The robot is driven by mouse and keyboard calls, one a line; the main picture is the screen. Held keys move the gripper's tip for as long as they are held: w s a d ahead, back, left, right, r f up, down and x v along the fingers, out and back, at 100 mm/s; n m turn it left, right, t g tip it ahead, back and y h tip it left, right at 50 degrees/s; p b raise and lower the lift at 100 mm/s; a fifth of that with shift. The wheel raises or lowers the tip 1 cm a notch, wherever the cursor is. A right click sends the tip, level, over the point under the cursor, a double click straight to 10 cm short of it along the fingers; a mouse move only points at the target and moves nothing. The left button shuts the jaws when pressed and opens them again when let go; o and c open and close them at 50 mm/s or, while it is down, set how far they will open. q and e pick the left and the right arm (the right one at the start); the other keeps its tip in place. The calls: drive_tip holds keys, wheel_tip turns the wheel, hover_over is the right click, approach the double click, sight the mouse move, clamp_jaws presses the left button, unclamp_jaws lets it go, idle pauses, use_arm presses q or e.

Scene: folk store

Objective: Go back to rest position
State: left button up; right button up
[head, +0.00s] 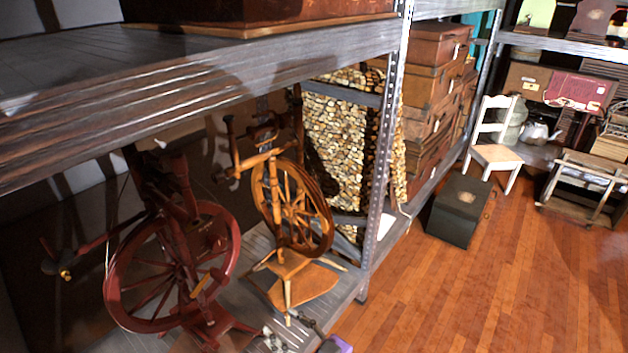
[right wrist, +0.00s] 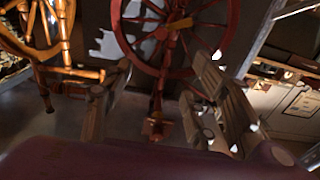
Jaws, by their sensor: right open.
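My right gripper (head: 287,330) shows small at the bottom edge of the head view, low in front of the grey shelf that holds two spinning wheels. In the right wrist view its two fingers stand apart with nothing between them that it holds. The dark red spinning wheel (head: 118,275) stands left on the shelf and lies beyond the fingers in the wrist view (right wrist: 172,72). The orange wooden spinning wheel (head: 290,205) stands right of it and shows at upper left in the wrist view (right wrist: 65,40). My left gripper is not in view.
A metal shelf post (head: 385,150) and the upper shelf board (head: 200,75) are close by. A black box (head: 460,210) and a white chair (head: 493,155) stand on the floor. The wooden floor (head: 480,305) at lower right is clear.

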use_arm(q)
wheel_tip(320, 180, up, 10)
drive_tip(key=w+p, duration=0.2)
drive_tip(key=p, duration=0.8)
drive_tip(key=shift+w+d+t+p, duration=0.2)
drive_tip(key=shift+w+t+p, duration=0.1)
drive_tip(key=shift+t, duration=0.1)
use_arm(e)
drive_tip(key=s+d+m+g+h, duration=0.1)
drive_tip(key=s+d+m+h, duration=0.4)
drive_tip(key=s+d, duration=0.8)
drive_tip(key=s+d+m+g+h, duration=0.1)
drive_tip(key=s+d+m+h, duration=0.4)
drive_tip(key=s+d, duration=0.8)
drive_tip(key=s+h, duration=0.3)
drive_tip(key=s, duration=0.4)
drive_tip(key=shift+s+r+h, duration=0.15)
drive_tip(key=shift+h, duration=0.25)
use_arm(q)
drive_tip(key=shift+w+d+r, duration=0.1)
drive_tip(key=shift+w+d, duration=0.15)
drive_tip(key=shift+w, duration=0.1)
